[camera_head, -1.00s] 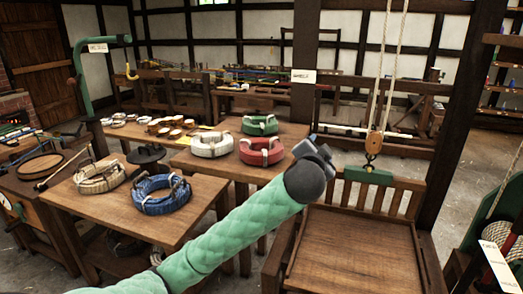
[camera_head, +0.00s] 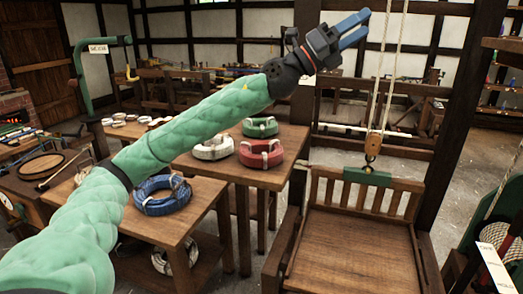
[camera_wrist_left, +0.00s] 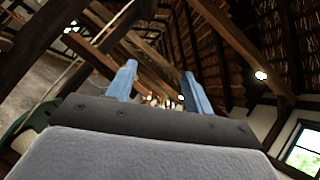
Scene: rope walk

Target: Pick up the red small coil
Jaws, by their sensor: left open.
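The red small coil (camera_head: 261,155) lies on the wooden table (camera_head: 190,166) in the middle of the head view, at its right end. A green coil (camera_head: 259,127) lies behind it and a white coil (camera_head: 212,148) lies to its left. My left gripper (camera_head: 358,28) is raised high in the head view, above and to the right of the red coil and well apart from it. Its blue fingers are spread and empty. In the left wrist view the open fingers (camera_wrist_left: 155,82) point toward the roof beams. My right gripper is not in view.
A blue coil (camera_head: 161,195) lies on a nearer table (camera_head: 200,208), partly behind my left arm. A wooden seat (camera_head: 350,243) with a slatted back stands at right, under hanging ropes and a pulley (camera_head: 373,145). A dark post stands behind the gripper.

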